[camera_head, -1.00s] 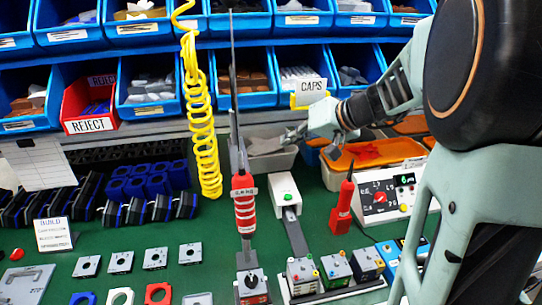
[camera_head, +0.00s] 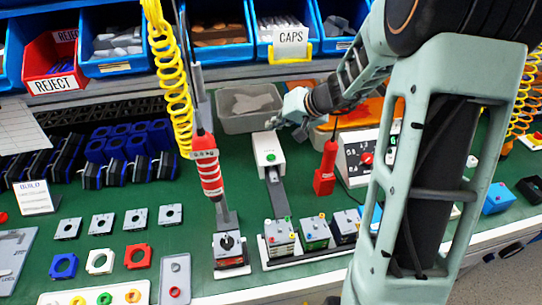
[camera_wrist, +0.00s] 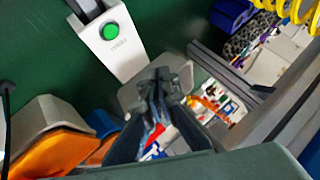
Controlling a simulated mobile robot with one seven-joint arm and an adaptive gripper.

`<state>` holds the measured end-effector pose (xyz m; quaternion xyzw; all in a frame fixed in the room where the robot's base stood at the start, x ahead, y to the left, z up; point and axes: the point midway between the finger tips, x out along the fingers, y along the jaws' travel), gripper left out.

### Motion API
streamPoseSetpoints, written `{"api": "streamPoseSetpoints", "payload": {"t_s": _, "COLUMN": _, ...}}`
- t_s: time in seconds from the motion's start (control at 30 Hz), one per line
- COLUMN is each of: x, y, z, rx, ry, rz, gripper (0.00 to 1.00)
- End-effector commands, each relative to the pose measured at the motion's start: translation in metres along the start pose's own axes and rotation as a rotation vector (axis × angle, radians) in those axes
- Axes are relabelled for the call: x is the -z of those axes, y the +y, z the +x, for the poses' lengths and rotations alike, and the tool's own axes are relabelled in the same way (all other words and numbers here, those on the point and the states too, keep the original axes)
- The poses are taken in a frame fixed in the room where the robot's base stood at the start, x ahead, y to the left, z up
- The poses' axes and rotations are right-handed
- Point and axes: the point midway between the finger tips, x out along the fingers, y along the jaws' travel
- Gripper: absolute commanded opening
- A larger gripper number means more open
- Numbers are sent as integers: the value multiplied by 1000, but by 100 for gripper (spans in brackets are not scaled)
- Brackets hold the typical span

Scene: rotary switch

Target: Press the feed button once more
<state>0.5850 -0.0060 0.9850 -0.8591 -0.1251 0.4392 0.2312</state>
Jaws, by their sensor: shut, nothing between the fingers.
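The feed button is a round green button (camera_head: 271,157) on top of a white feeder box (camera_head: 262,142) in the middle of the bench. In the wrist view the green button (camera_wrist: 110,31) is at the upper left, on the white box (camera_wrist: 118,52). My gripper (camera_head: 276,122) is just behind the box, close to the grey bin. In the wrist view my gripper's fingertips (camera_wrist: 161,76) are together and empty, below and right of the button. They are apart from the button in that view. The exact height above the bench is hard to tell.
A dark chute (camera_head: 276,188) runs forward from the box. A grey bin (camera_head: 237,118) stands behind it. A red handheld tool (camera_head: 326,168) stands to the right, near a control panel (camera_head: 357,158). A hanging red screwdriver (camera_head: 208,170) is on the left. Green mat lies bare around the box.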

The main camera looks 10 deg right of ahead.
Motion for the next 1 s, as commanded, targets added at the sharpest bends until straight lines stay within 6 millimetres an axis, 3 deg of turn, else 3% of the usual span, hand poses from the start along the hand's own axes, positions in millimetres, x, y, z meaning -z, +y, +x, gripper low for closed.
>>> {"api": "streamPoseSetpoints", "payload": {"t_s": 0.27, "x": -10, "y": 10, "z": 13, "rx": 0, "ry": -2, "rz": 2, "gripper": 0}}
{"api": "streamPoseSetpoints", "payload": {"t_s": 0.7, "x": -39, "y": 39, "z": 54, "rx": 1, "ry": 0, "rz": -2, "gripper": 0}}
{"api": "streamPoseSetpoints", "payload": {"t_s": 1.0, "x": -45, "y": 45, "z": 62, "rx": 0, "ry": 0, "rz": -1, "gripper": 0}}
